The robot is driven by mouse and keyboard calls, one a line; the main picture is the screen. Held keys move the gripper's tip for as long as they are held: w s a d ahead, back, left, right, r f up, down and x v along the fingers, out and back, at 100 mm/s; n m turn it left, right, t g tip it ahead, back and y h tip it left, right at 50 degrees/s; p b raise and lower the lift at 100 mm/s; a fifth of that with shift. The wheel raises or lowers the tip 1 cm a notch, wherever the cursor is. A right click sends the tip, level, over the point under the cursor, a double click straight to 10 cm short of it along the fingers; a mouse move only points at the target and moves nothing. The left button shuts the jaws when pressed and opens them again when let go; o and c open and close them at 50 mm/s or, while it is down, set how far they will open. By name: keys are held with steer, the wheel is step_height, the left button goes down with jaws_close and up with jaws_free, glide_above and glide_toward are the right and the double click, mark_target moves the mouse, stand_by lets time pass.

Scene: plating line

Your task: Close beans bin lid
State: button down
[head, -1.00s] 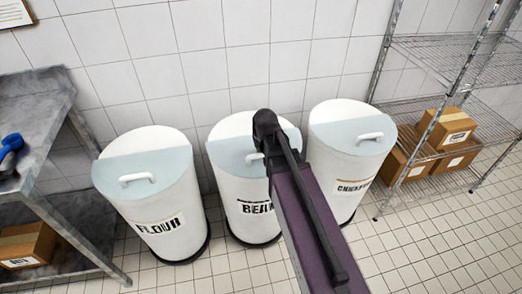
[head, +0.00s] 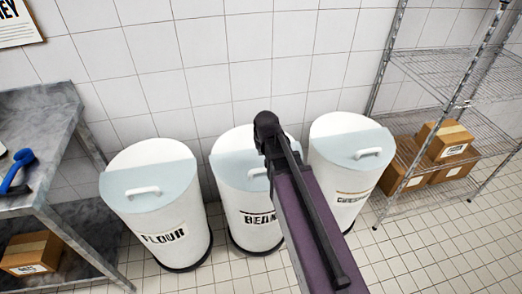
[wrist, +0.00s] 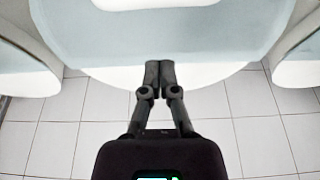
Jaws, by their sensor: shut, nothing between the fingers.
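The beans bin (head: 246,222) is a white tub with a black label, standing between two like bins. Its pale blue front lid section (head: 232,170) appears to lie flat, level with those on its neighbours. The lid's white handle (head: 257,172) is partly hidden by my arm in the head view. In the wrist view the blue lid (wrist: 90,35) spans the top, with part of the handle (wrist: 155,3) at the upper edge. My gripper (wrist: 159,65) is shut and empty, its fingertips overlapping the bin's front edge. I cannot tell whether they touch it.
The flour bin (head: 165,236) stands left and a third bin (head: 337,195) right, both close by. A metal table (head: 40,190) with a blue-handled tool (head: 17,170) is at far left. A wire shelf with boxes (head: 443,141) stands right. Tiled floor in front is open.

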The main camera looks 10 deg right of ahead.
steer(key=shift+p+v, duration=1.45)
steer(key=shift+v, duration=0.4)
steer(key=s+r+g+p, duration=0.3)
steer(key=s+r+p, duration=0.3)
steer(key=s, duration=0.6)
steer(key=shift+d+g+p, duration=0.3)
steer(key=shift+p, duration=0.3)
steer(key=shift+s+r, duration=0.15)
